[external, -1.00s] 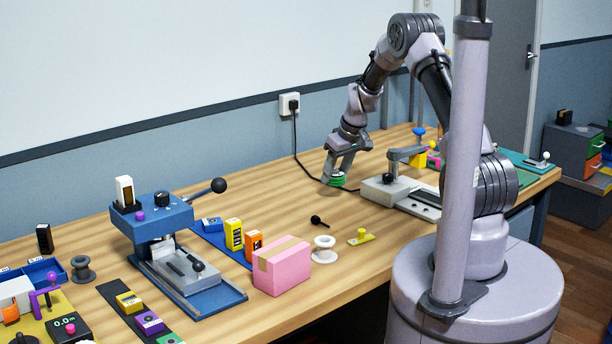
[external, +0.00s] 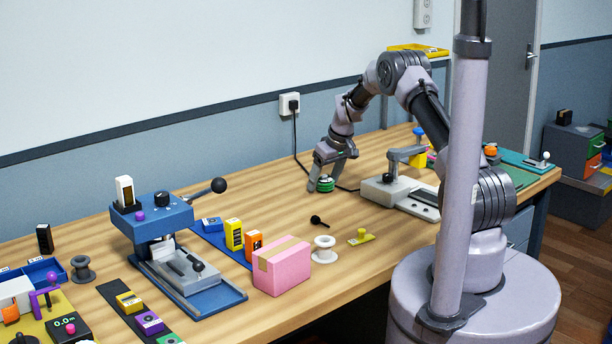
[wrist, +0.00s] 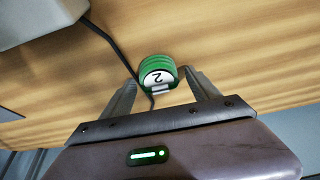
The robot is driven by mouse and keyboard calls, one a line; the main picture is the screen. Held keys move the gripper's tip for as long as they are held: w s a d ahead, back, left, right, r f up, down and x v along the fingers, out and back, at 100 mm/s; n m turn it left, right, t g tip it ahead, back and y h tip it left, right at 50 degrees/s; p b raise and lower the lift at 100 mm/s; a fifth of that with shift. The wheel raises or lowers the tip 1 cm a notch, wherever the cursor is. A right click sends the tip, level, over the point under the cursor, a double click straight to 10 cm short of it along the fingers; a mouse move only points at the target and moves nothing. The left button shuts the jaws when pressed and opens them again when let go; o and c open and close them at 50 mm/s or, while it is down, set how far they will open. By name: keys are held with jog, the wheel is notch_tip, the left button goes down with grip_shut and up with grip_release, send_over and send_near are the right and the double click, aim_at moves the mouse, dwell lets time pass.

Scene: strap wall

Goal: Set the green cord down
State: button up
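The green cord (external: 325,184) is a small round green coil. It is between the fingers of my gripper (external: 322,182), low over the back part of the wooden bench. In the wrist view the green cord (wrist: 149,64) shows a white label with a 2, between the two fingertips (wrist: 160,76). My gripper appears shut on it, with the fingers close on both sides. I cannot tell whether the underside of the cord touches the bench (external: 285,170).
A grey clamp device (external: 378,192) stands just right of my gripper. A black power cable (external: 297,150) runs from the wall outlet (external: 289,103) down behind my gripper. A pink box (external: 282,268), white spool (external: 324,247) and blue press (external: 165,225) stand nearer. Bare bench lies left of my gripper.

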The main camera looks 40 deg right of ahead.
jog(key=shift+r, duration=0.1)
jog(key=p+v, duration=0.4)
jog(key=v, duration=0.8)
jog(key=s+a+r+m+t, duration=0.1)
jog(key=s+a+r+m, duration=0.1)
jog(key=s+a+r, duration=1.4)
jog(key=s+a+m+y, duration=0.1)
jog(key=s+a, duration=0.3)
jog(key=s, duration=0.6)
jog(key=s+a+m+y, duration=0.1)
jog(key=s+a, duration=0.4)
jog(key=s, duration=0.5)
